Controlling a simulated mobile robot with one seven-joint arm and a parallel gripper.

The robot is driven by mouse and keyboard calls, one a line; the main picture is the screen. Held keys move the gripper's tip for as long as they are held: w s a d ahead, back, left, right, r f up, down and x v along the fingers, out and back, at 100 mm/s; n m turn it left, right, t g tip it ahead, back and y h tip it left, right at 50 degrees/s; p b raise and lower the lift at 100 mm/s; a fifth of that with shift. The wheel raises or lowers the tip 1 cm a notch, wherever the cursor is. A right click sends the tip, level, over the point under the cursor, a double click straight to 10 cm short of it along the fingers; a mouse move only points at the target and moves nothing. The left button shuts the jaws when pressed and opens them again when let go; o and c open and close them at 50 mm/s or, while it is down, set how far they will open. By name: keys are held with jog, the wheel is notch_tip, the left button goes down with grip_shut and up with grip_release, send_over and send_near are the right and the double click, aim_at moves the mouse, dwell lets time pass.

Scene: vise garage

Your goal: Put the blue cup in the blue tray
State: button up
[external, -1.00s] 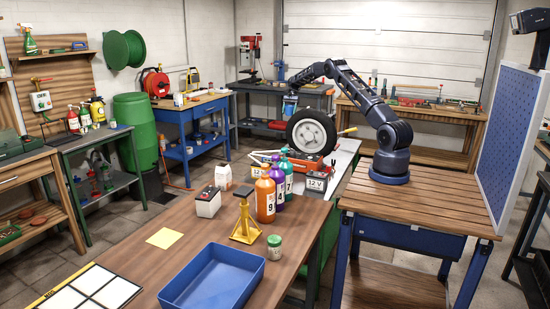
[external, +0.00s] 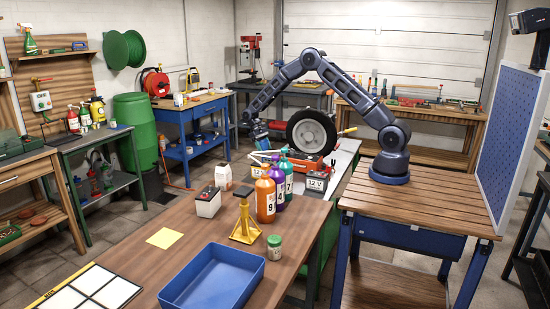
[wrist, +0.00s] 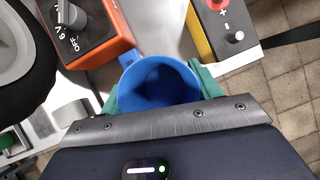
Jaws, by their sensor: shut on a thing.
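The blue cup (wrist: 160,85) is between the green fingers of my gripper (wrist: 158,92) in the wrist view, its mouth facing the camera. My gripper is shut on it. In the external view my gripper (external: 260,135) is in the air left of the wheel, beyond the bottles; the cup is too small to make out clearly there. The blue tray (external: 212,277) lies empty at the front of the wooden bench.
An orange bottle (external: 265,199), a purple bottle (external: 277,185) and a teal bottle (external: 286,171) stand between gripper and tray. A wheel (external: 311,137) stands right of the gripper.

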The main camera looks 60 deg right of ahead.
jog(key=s+a+n+h, duration=0.1)
jog(key=s+a+n, duration=0.1)
jog(key=a, duration=0.4)
jog(key=shift+s+f+n, duration=0.3)
jog(key=shift+s+f, duration=0.15)
jog(key=shift+s, duration=0.1)
